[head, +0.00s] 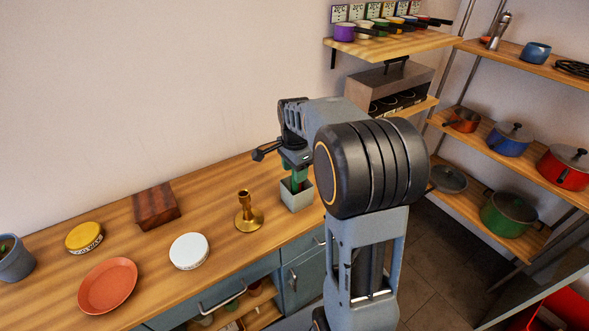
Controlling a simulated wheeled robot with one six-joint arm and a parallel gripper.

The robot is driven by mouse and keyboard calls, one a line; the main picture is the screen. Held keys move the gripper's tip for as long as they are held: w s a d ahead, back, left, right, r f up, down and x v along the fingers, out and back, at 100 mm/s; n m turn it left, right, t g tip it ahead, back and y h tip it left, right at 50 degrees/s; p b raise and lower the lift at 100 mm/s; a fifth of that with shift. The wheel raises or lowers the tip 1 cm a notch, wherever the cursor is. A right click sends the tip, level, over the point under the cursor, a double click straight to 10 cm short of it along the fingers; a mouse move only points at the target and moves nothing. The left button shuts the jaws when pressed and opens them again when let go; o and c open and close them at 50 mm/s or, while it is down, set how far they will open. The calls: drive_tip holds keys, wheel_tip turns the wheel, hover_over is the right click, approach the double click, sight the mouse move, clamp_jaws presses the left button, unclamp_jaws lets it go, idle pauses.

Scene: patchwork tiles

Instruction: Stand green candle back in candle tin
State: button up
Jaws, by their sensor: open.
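The green candle (296,184) stands roughly upright in the candle tin, with its lower part hidden by the walls. The candle tin (297,200) is a pale grey-green square box near the right end of the wooden counter. My gripper (296,165) points down over the tin, at the candle's upper part. Its jaws are open. The small view does not show whether a finger touches the candle.
A brass candlestick (248,213) stands just left of the tin. Further left are a white round tin (189,251), a dark wood block (156,206), a yellow tin (84,238), an orange plate (107,286) and a pot (13,259). Bare counter lies between them.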

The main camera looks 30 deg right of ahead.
wheel_tip(320, 180, up, 14)
idle(0.7)
drive_tip(key=shift+f, duration=0.1)
idle(0.4)
wheel_tip(320, 180, down, 4)
drive_tip(key=n, duration=0.5)
drive_tip(key=shift+s+a+f+n+t, duration=0.1)
drive_tip(key=shift+a+n+t, duration=0.05)
drive_tip(key=shift+n+t, duration=0.15)
drive_tip(key=s+a+f+n+t, duration=0.1)
drive_tip(key=s+a+f+n, duration=0.2)
drive_tip(key=s, duration=0.5)
drive_tip(key=s+a+f+n+t, duration=0.2)
drive_tip(key=s+a+f+n, duration=0.1)
drive_tip(key=s+a+n, duration=0.3)
drive_tip(key=shift+s+f+n, duration=0.3)
drive_tip(key=shift+s+n, duration=0.6)
drive_tip(key=shift+n, duration=0.1)
